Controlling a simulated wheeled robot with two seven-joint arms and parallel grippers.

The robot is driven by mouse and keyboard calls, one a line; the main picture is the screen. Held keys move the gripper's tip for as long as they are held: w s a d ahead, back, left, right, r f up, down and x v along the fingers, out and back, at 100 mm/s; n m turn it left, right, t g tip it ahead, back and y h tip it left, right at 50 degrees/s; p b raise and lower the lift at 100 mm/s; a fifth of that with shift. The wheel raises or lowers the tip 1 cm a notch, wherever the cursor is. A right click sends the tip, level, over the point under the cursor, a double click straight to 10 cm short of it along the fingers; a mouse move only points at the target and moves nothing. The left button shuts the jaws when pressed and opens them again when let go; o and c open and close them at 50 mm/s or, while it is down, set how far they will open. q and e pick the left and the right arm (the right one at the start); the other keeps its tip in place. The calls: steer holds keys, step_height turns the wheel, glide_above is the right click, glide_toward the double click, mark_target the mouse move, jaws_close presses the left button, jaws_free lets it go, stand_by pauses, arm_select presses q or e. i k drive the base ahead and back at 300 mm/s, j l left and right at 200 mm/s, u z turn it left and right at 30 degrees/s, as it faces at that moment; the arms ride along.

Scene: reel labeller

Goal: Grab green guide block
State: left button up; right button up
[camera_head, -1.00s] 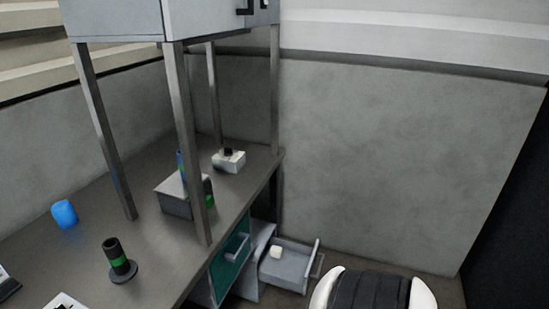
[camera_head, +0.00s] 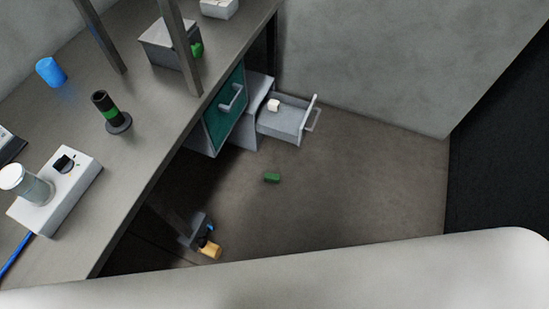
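A small green block (camera_head: 272,177) lies on the floor, apart from the furniture, to the right of the workbench and below the open drawer. A second green piece (camera_head: 197,48) shows at the side of a grey box (camera_head: 160,45) on the bench, partly behind a post; its shape is hard to tell. Neither of my grippers is in view. A broad pale surface, which looks like part of my own body, crosses the bottom of the view.
A grey drawer (camera_head: 286,121) stands open with a small white piece (camera_head: 273,105) inside. The teal-fronted cabinet (camera_head: 225,108) is beside it. An orange-ended tool (camera_head: 210,250) lies low beside the bench (camera_head: 150,120). The floor around the green block is clear.

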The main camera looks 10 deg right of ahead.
mark_target(270, 177)
steer(key=z, duration=0.2)
steer(key=u, duration=0.55)
steer(key=i+l+u, duration=0.25)
steer(key=l+u, duration=0.25)
steer(key=l, duration=0.2)
steer(key=i+l+u, duration=0.1)
steer(key=l+u, duration=0.4)
steer(key=l, duration=0.25)
